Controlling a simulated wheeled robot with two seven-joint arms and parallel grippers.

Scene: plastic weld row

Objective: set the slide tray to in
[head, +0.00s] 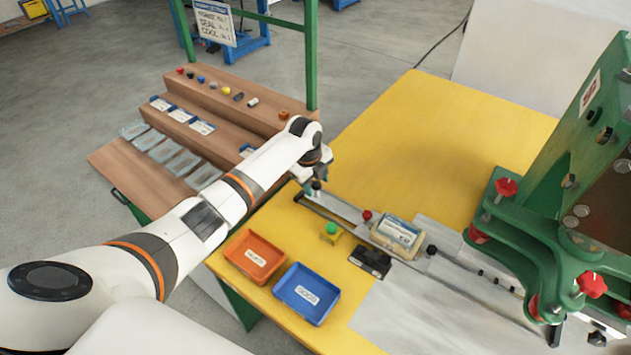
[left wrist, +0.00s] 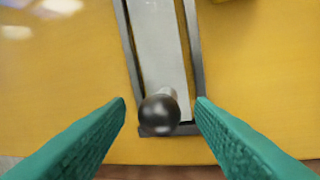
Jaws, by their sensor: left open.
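The slide tray (head: 397,240) sits on a grey rail on the yellow table, left of the green press, with a pale labelled pack lying on it. A flat metal bar (left wrist: 158,45) runs from it along the rail to a round black knob (left wrist: 159,114) at the rail's outer end. My left gripper (head: 314,187) is at that end; in the left wrist view its teal fingers (left wrist: 160,103) are open, one on each side of the knob, with gaps on both sides. My arm and hand partly hide the knob in the head view. My right gripper is not in view.
The green press (head: 560,190) with red knobs stands at the right. The yellow table behind is clear.

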